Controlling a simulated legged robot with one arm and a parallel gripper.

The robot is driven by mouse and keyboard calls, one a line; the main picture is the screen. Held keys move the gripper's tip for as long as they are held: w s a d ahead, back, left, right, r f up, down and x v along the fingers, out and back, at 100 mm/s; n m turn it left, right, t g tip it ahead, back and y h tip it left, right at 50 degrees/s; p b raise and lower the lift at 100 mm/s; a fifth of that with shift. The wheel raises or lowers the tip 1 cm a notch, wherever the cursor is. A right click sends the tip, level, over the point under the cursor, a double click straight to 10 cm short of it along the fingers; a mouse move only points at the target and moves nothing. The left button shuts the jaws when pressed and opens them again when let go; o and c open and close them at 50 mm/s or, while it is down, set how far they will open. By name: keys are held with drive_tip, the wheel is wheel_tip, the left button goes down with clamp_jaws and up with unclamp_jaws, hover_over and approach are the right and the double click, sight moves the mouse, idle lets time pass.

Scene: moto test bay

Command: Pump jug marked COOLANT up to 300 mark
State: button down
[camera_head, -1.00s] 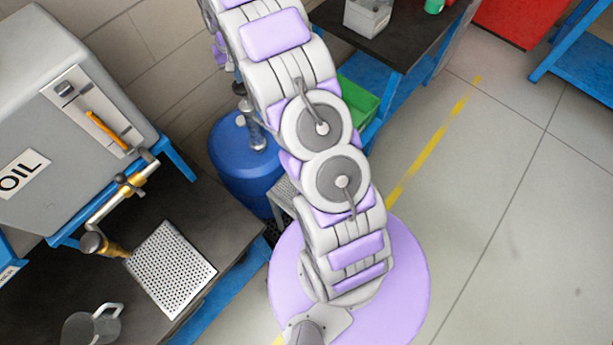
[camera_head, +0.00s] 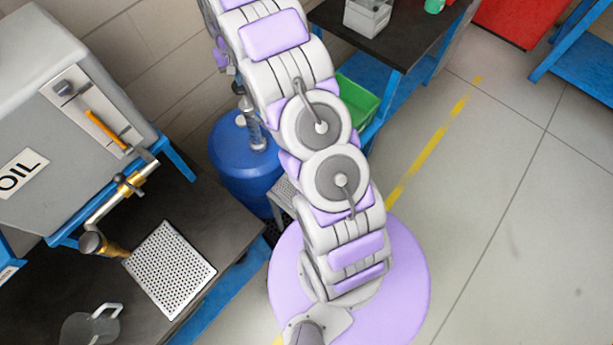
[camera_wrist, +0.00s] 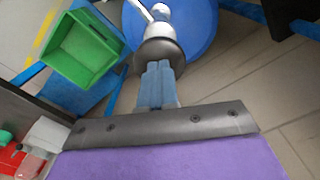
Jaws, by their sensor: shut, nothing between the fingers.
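The blue drum (camera_head: 240,165) stands on the floor behind the bench, with a metal hand pump (camera_head: 251,125) rising from its top. In the wrist view the drum (camera_wrist: 205,30) is behind the pump's dark round knob (camera_wrist: 150,58). My gripper (camera_wrist: 157,66) is shut and empty, its blue-grey fingertips overlapping the knob's near edge. I cannot tell whether they touch it. No jug with a readable COOLANT label shows, and the 300 mark is not visible. A clear jug (camera_head: 90,326) with a pale handle stands on the bench at lower left, partly cut off.
A grey OIL tank (camera_head: 60,110) with a brass tap is at left, beside a perforated tray (camera_head: 170,268) on the dark bench. A green bin (camera_head: 357,103) is under another bench, which carries a grey box (camera_head: 367,15). The floor at right is clear.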

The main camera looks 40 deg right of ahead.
sight(242, 89)
drive_tip(key=shift+f+b, duration=0.5)
drive_tip(key=shift+f, duration=2.5)
drive_tip(key=shift+r, duration=0.15)
drive_tip(key=shift+r+p, duration=0.5)
drive_tip(key=shift+r, duration=3.1)
drive_tip(key=shift+f, duration=0.2)
